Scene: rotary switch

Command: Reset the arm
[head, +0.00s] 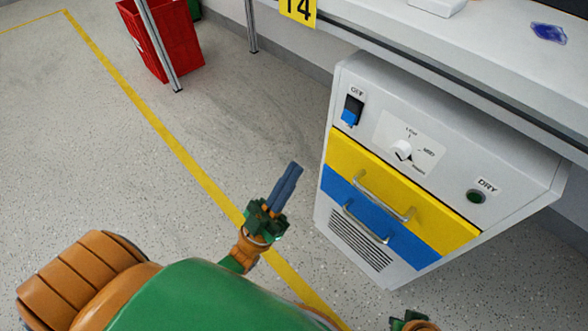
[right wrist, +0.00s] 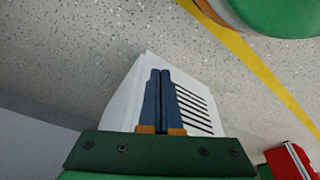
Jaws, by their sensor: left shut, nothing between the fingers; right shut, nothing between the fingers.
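My left gripper (head: 287,185) is in the middle of the head view, over the floor to the left of the machine. Its blue fingers are together and empty. My right gripper (right wrist: 160,85) shows in the right wrist view with its fingers together and nothing between them, in front of the vented white lower part of the machine. In the head view only a small part of the right arm shows at the bottom edge. The machine (head: 345,85) has a white rotary knob (head: 402,149), a blue and black rocker switch (head: 351,111) and a green DRY button (head: 476,196).
A yellow drawer (head: 395,190) and a blue drawer (head: 385,232) have metal handles. The white table (head: 480,50) overhangs the machine. A red crate (head: 180,40) stands at the back by a table leg. A yellow line (head: 165,135) crosses the clear floor at left.

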